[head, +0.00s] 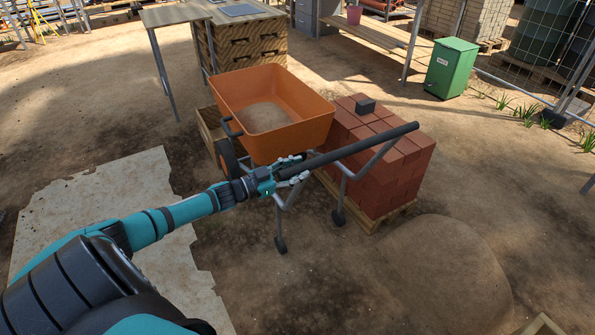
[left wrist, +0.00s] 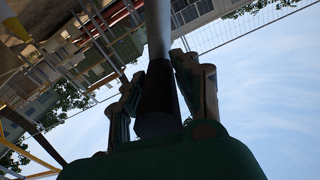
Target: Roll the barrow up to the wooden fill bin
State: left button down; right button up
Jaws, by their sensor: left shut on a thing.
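The barrow has an orange tray (head: 315,118) with some sandy material inside, a dark wheel at its left and grey legs standing on the dirt. My left gripper (head: 290,171) is shut on the left end of the barrow's dark handle bar (head: 365,144). In the left wrist view, its fingers (left wrist: 158,95) lie on both sides of the black grip (left wrist: 158,105). A wooden box (head: 208,132), which may be the fill bin, is partly hidden behind the barrow's left side. My right gripper is not in view.
A stack of red bricks (head: 405,178) on a pallet stands close to the barrow's right. A pale flat sheet (head: 150,210) lies at left, and a low dirt mound (head: 430,270) at front right. A table (head: 175,15) and a green bin (head: 452,68) stand farther back.

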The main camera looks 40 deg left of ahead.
pick_arm(q)
jog(key=shift+w+a+r+y, duration=0.15)
jog(key=shift+a+r, duration=0.05)
jog(key=shift+a, duration=0.2)
jog(key=shift+w+a+r+y, duration=0.1)
jog(key=shift+a+r+y, duration=0.1)
jog(key=shift+a, duration=0.2)
jog(key=c, duration=1.3)
grip_release()
jog(key=o, duration=0.3)
jog(key=shift+a, duration=0.1)
jog(key=shift+f, duration=0.1)
jog(key=shift+d+f+v, duration=0.15)
jog(key=shift+v, duration=2.85)
jog(key=shift+d+f+v, duration=0.15)
jog(key=shift+v, duration=2.8)
jog(key=shift+s+f, duration=0.1)
jog(key=shift+s, duration=0.05)
